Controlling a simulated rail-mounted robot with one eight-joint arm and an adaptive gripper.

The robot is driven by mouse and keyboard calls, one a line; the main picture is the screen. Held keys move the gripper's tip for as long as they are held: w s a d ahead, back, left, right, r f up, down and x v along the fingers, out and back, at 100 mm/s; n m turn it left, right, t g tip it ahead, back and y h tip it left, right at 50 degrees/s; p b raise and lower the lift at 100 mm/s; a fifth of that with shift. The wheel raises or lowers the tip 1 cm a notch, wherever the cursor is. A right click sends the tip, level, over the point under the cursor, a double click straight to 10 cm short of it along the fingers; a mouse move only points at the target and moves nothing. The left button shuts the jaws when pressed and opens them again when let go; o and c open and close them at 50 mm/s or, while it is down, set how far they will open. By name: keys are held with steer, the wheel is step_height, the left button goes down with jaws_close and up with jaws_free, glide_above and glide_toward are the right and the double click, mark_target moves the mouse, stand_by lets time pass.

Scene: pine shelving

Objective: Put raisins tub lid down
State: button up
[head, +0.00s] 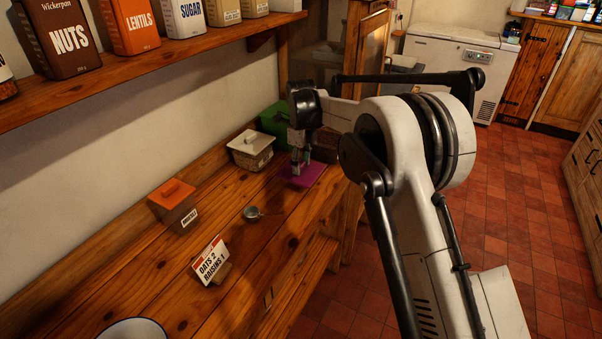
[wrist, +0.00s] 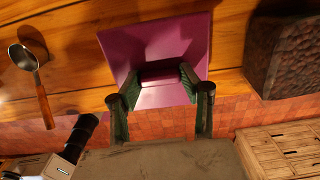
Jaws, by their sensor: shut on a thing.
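A flat purple square lid (head: 308,177) is under my gripper (head: 297,167) at the counter's far end. In the wrist view, the purple lid (wrist: 166,35) has a darker block-shaped handle (wrist: 160,71). My gripper (wrist: 160,80) is shut on that handle, with a green-lined finger on each side. The lid lies close over the counter; I cannot tell whether it touches. Beside it stands a dark, rough-surfaced open-looking tub (wrist: 290,45), which also shows behind my gripper in the head view (head: 326,146), partly hidden. No raisins label on it is readable.
Tins line the shelf (head: 120,77).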

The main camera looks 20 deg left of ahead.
mark_target(301, 164)
steer(key=shift+f, duration=2)
steer(key=shift+f, duration=0.1)
steer(key=shift+f, duration=0.15)
steer(key=o, duration=1)
step_height(301, 164, up, 13)
steer(key=shift+f, duration=0.2)
